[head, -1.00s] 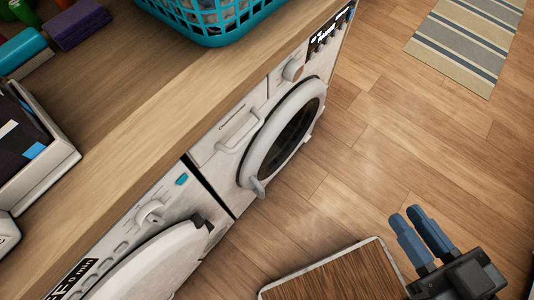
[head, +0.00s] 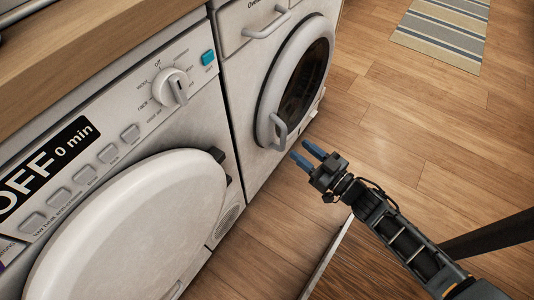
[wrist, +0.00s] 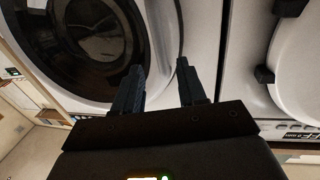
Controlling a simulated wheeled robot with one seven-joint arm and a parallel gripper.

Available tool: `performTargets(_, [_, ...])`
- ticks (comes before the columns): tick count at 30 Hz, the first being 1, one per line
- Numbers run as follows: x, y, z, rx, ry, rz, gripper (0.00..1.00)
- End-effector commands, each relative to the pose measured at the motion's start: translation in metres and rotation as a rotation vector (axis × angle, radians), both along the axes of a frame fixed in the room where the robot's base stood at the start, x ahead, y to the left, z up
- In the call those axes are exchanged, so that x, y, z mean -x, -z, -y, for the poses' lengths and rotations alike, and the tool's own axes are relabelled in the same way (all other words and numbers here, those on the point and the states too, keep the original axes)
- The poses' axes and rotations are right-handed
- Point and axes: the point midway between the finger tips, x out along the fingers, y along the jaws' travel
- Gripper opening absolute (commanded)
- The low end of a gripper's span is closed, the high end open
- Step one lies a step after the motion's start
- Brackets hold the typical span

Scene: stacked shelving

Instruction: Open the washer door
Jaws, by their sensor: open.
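The machine with the round glass door (head: 295,90), which I take to be the washer, stands at centre. Its door looks shut. A pale loop handle (head: 278,133) sits on the door's near lower rim. My gripper (head: 304,152) is open and empty, its blue fingers pointing at the handle from just right of it. A small gap seems to remain between them. In the wrist view, my gripper (wrist: 159,78) has its fingers apart, before the door's right edge. The dark window (wrist: 90,35) shows at left. I cannot make out the handle there.
A second white machine with a solid round door (head: 130,235) and a dial (head: 171,87) stands close at left. A wooden counter (head: 75,50) runs above. The wooden floor (head: 420,130) is clear to the right, with a striped rug (head: 440,35) at the back.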

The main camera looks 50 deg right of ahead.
Motion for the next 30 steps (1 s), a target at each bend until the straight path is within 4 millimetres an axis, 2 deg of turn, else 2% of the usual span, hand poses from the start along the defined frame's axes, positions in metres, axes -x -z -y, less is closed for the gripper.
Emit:
performTargets(16, [-0.069, 0.0, 0.011, 0.001, -0.002, 0.002, 0.41])
performTargets(21, [-0.076, 0.0, 0.012, -0.001, -0.001, 0.0, 0.41])
performTargets(28, [-0.076, -0.001, 0.012, 0.0, -0.001, 0.0, 0.41])
performTargets(30, [-0.076, -0.001, 0.012, 0.0, -0.001, 0.0, 0.34])
